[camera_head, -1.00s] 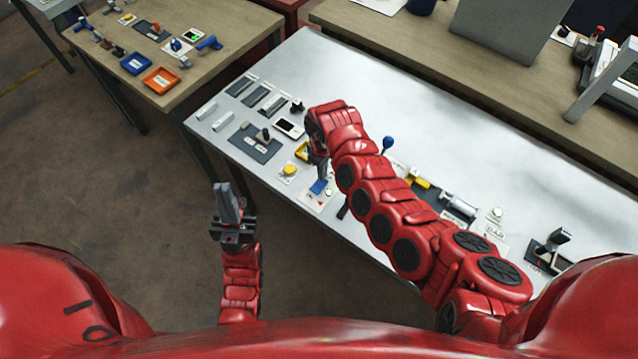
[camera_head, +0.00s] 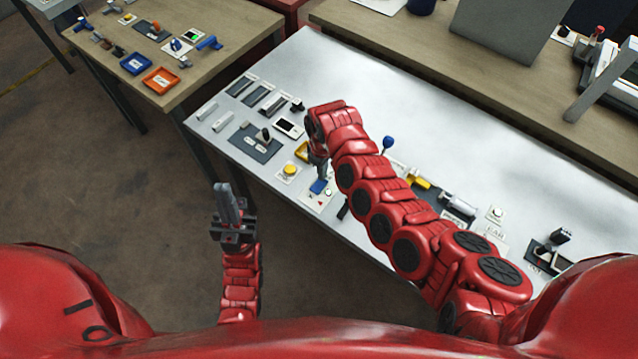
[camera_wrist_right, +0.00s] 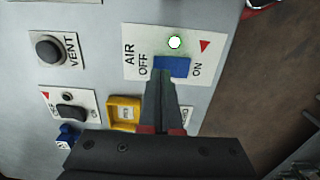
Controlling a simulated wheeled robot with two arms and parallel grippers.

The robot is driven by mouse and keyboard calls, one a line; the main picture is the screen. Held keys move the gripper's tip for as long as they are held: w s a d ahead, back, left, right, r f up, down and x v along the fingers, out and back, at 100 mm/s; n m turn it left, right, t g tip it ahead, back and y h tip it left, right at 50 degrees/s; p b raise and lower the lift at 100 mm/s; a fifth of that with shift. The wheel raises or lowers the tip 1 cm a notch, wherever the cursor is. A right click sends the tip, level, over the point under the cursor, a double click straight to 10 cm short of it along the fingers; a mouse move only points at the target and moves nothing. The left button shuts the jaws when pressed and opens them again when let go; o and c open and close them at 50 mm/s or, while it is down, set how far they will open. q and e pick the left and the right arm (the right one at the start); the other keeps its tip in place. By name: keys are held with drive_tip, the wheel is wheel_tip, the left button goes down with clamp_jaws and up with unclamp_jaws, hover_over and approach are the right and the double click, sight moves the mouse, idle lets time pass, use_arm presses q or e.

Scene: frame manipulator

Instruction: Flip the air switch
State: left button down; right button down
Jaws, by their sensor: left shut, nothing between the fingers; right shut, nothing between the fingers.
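The air switch is a small blue rocker (camera_wrist_right: 172,67) on a white plate (camera_wrist_right: 133,66) marked AIR, OFF and ON. A small light (camera_wrist_right: 175,42) glows on the plate beside it. In the head view the blue part (camera_head: 318,187) lies near the table's front edge. My right gripper (camera_wrist_right: 167,76) is shut and empty, its tips at the blue rocker and covering part of it. I cannot tell if they touch it. In the head view my right gripper (camera_head: 320,172) is partly hidden by its arm. My left gripper (camera_head: 226,187) is shut and empty, apart from the table.
The white table (camera_head: 400,110) carries several other controls around the switch. A VENT button (camera_wrist_right: 48,49), a yellow frame (camera_wrist_right: 124,112) and a dark rocker (camera_wrist_right: 72,113) are close by. A yellow button (camera_head: 289,170) also shows. The table's back part is clear.

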drive_tip(key=shift+f+b, duration=0.6)
drive_tip(key=shift+f, duration=0.4)
idle(0.3)
drive_tip(key=shift+r, duration=0.1)
wheel_tip(320, 180, up, 7)
drive_tip(key=p, duration=0.6)
drive_tip(key=shift+p, duration=0.4)
